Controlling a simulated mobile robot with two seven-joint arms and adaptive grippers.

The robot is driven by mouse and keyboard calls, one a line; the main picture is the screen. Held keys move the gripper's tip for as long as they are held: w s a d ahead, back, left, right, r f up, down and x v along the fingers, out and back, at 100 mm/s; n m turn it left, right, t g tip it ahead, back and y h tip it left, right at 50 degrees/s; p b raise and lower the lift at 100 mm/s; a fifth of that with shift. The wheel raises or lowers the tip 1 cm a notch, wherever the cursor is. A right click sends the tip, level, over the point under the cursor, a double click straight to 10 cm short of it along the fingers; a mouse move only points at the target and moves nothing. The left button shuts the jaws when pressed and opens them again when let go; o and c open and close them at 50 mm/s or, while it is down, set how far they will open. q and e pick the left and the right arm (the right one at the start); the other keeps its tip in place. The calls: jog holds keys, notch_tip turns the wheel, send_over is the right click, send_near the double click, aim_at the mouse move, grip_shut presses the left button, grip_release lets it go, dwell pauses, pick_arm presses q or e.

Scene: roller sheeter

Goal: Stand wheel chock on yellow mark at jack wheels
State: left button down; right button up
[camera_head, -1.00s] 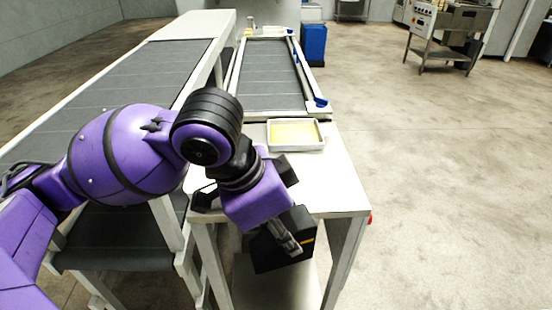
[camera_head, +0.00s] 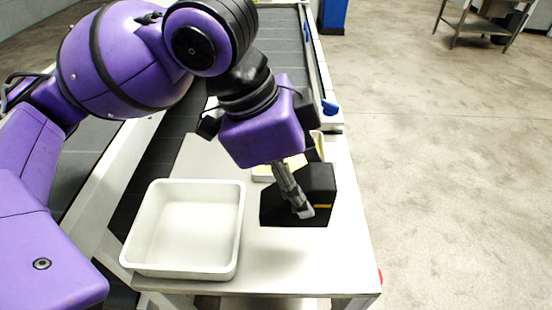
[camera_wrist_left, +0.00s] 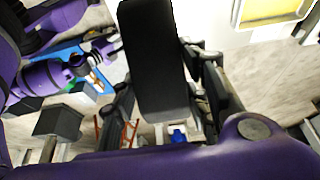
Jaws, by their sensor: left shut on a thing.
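The wheel chock (camera_head: 310,183) is a black block with a thin yellow stripe, in the head view over the near part of the white table. My left gripper (camera_head: 301,205) is shut on it, with grey fingers pointing down across its side. I cannot tell whether its underside touches the table top. In the left wrist view the chock (camera_wrist_left: 154,62) shows as a long dark face between the fingers of the left gripper (camera_wrist_left: 160,105). I see neither the yellow floor mark nor the jack wheels. My right gripper is not clearly seen.
An empty white tray (camera_head: 239,232) stands at the table's near left. A smaller tray with yellow contents (camera_head: 262,173) is partly hidden behind the gripper. The white table (camera_head: 345,235) has bare room at its right. Open floor (camera_head: 450,170) lies beyond its right edge.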

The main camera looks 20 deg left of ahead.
pick_arm(q)
jog(key=w+a+f, duration=0.1)
jog(key=w+f, duration=0.3)
jog(key=w+a+f+b, duration=0.1)
jog(key=w+a+f, duration=0.1)
jog(key=w+f, duration=0.2)
jog(key=w+a+f+b, duration=0.1)
jog(key=w+f, duration=0.3)
jog(key=w, duration=0.1)
jog(key=shift+a+f, duration=0.2)
jog(key=shift+f, duration=0.2)
pick_arm(e)
jog(key=s+f, duration=0.2)
jog(key=shift+s+d+f+g, duration=0.2)
jog(key=shift+d+f+g, duration=0.1)
jog(key=shift+d+f, duration=0.1)
pick_arm(q)
jog(key=c, duration=1.4)
grip_release()
jog(key=shift+f, duration=0.15)
jog(key=o, duration=0.4)
jog(key=shift+s, duration=0.1)
pick_arm(e)
jog(key=shift+d, duration=0.2)
jog(key=shift+s, duration=0.1)
